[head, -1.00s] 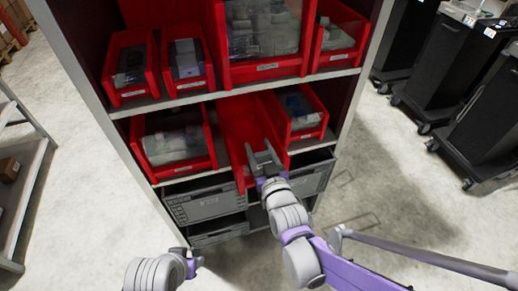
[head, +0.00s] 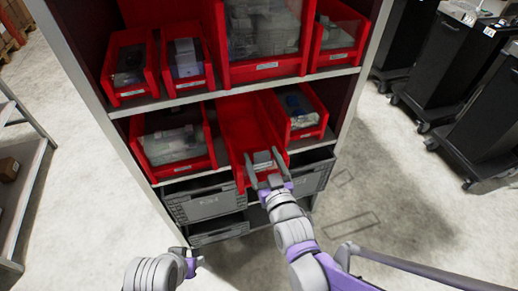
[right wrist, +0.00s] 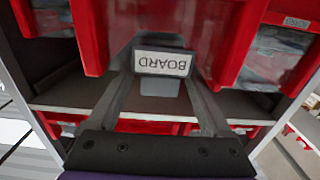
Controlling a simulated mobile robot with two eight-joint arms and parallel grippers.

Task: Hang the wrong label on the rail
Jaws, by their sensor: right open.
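A white label (right wrist: 162,63) reading "BOARD", upside down in the right wrist view, sits at the front of a red bin whose floor looks bare (head: 243,120) on the middle shelf. The label also shows in the head view (head: 263,165), too small to read there. My right gripper (head: 265,156) is open, with one finger on each side of the label; in the right wrist view its fingers (right wrist: 160,72) flank it without visibly closing on it. My left gripper (head: 193,263) is low in the head view, away from the shelf; its jaws are unclear. I cannot make out the rail.
Red bins with contents stand close on both sides, left (head: 172,145) and right (head: 303,113). More labelled red bins (head: 262,66) fill the shelf above. Grey crates (head: 206,205) are below. Dark wheeled bins (head: 437,70) stand at right. The floor in front is clear.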

